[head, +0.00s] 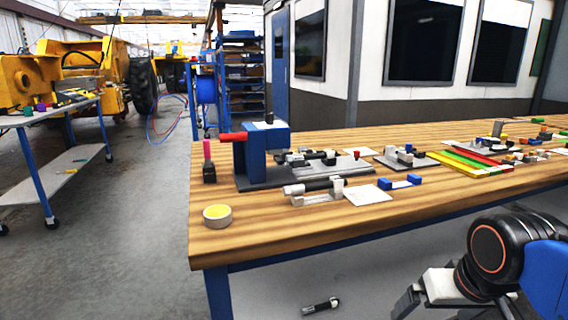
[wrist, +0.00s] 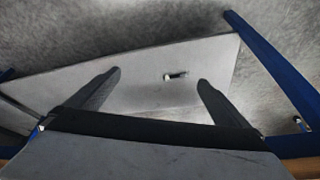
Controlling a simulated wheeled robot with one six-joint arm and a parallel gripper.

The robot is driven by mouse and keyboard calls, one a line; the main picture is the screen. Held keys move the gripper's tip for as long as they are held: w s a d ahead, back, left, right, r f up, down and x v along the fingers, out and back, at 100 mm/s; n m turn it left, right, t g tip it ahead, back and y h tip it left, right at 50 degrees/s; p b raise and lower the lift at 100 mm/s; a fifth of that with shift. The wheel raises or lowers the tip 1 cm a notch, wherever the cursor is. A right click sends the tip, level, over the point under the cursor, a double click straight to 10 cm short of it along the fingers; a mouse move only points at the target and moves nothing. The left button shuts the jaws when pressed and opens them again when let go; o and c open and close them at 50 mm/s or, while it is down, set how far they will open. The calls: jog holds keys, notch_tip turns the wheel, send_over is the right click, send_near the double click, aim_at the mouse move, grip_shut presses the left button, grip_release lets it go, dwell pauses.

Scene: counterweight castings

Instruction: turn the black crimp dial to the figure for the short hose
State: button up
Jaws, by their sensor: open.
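A blue crimp press (head: 262,155) stands on the wooden bench (head: 230,240), near its left end. A small black knob (head: 269,117), which looks like the crimp dial, sits upright on the press's pale top. Its figures are too small to read. I cannot tell which of the small parts on the bench is the short hose. My gripper (wrist: 160,76) is open and empty in the wrist view, pointing down over a grey surface below the bench top. In the head view my arm is at the lower right, in front of the bench and well away from the press.
A red handle (head: 233,137) sticks out left of the press. Fittings, white cards and coloured strips (head: 470,161) crowd the bench rightward. A small dark part (head: 321,305) lies on the lower shelf.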

jog(key=f, duration=0.1)
jog(key=s+f, duration=0.1)
jog(key=f, duration=0.1)
jog(key=shift+s+d+n, duration=0.1)
jog(key=shift+s+n, duration=0.2)
jog(key=shift+n, duration=0.1)
jog(key=shift+r, duration=0.1)
dwell(0.4)
jog(key=w+a+r+m+g, duration=0.2)
jog(key=w+a+r+m, duration=0.35)
jog(key=w+r, duration=1)
jog(key=w+a+r+m+g, duration=0.2)
jog(key=w+r+m, duration=0.9)
jog(key=r, duration=0.8)
notch_tip(320, 180, down, 10)
jog(key=w+n, duration=0.2)
jog(key=shift+w, duration=0.15)
jog(key=shift+d, duration=0.1)
